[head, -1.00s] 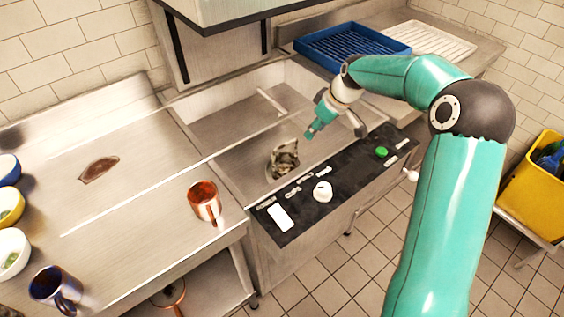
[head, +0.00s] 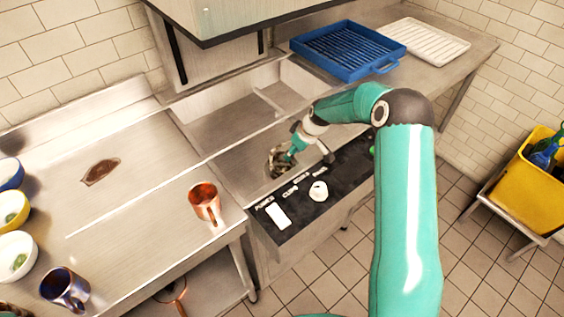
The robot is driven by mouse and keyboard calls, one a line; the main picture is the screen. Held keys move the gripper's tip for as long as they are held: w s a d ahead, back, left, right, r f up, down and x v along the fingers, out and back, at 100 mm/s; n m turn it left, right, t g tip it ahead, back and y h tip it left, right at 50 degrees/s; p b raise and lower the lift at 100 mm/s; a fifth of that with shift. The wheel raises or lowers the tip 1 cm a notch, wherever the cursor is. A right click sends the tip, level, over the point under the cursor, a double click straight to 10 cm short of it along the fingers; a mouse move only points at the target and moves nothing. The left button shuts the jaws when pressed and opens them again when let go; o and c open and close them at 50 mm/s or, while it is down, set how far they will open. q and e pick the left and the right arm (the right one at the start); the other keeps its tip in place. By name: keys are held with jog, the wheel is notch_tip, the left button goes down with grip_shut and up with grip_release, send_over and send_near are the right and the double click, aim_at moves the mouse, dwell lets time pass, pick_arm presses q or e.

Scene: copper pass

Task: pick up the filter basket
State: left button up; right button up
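The filter basket (head: 275,165) is a small, dark metallic piece in the machine's basin, behind the black control panel. My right gripper (head: 287,155) reaches down from the right and is at the basket's upper right side, overlapping it in the picture. The fingertips are small and partly lost against the basket, so I cannot tell whether they touch it or grip it. My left gripper is not in view.
A black panel (head: 330,192) with a white knob (head: 318,191) lines the basin's front. A copper mug (head: 205,203) stands on the left counter, with bowls and a dark blue mug (head: 65,288). A blue rack (head: 345,48) and white tray (head: 424,41) sit at the back right.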

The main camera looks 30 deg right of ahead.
jog(key=shift+f, duration=0.1)
jog(key=shift+c, duration=0.2)
grip_shut()
notch_tip(320, 180, up, 9)
jog(key=shift+w+b, duration=0.1)
jog(key=shift+b, duration=0.9)
jog(key=shift+r, duration=0.6)
